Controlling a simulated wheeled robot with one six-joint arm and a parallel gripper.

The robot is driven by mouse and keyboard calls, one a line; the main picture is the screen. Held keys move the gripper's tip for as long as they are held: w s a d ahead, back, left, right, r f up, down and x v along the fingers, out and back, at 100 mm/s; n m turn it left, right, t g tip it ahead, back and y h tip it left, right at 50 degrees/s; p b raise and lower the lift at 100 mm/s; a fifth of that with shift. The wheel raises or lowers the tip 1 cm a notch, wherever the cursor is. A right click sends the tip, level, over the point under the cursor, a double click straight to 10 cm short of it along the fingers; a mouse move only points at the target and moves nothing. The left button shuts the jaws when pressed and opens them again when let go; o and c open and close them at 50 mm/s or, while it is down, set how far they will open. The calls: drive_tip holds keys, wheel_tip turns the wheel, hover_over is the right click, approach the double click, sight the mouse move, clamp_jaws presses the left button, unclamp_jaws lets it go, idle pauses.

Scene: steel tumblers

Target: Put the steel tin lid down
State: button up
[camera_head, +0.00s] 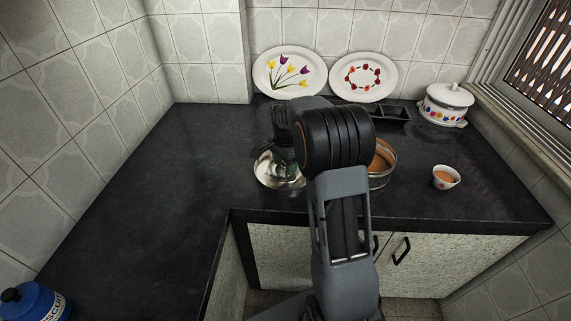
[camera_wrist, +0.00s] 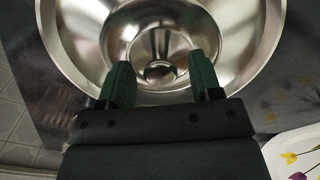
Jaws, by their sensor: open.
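The steel tin lid (camera_head: 266,175) is a shiny round piece on the dark counter, left of my arm in the head view. In the wrist view the lid (camera_wrist: 245,30) fills the upper middle, with stepped rings and a small round centre. My gripper (camera_head: 285,158) is over it, and its wrist partly hides it. In the wrist view my gripper (camera_wrist: 161,70) is open, with one green finger on each side of the lid's centre. I cannot tell whether the fingers touch the lid.
A steel tin (camera_head: 383,165) with brownish contents stands right of my arm, partly hidden. A small bowl (camera_head: 446,177) is farther right. A white lidded pot (camera_head: 445,104), a dark tray (camera_head: 389,113) and two plates stand behind.

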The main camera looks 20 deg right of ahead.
wheel_tip(320, 180, up, 11)
drive_tip(key=p, duration=0.1)
drive_tip(key=s+a+n+t, duration=0.1)
drive_tip(key=s+a+n, duration=0.2)
drive_tip(key=s+n, duration=0.2)
drive_tip(key=s+a+f+n+t, duration=0.1)
drive_tip(key=s+a+n, duration=0.3)
drive_tip(key=s, duration=0.5)
drive_tip(key=s+a+f+n+t, duration=0.1)
drive_tip(key=s+a+n, duration=0.2)
drive_tip(key=s+n, duration=0.2)
drive_tip(key=s, duration=0.2)
drive_tip(key=shift+s+a+n, duration=0.25)
drive_tip(key=shift+s+n, duration=0.15)
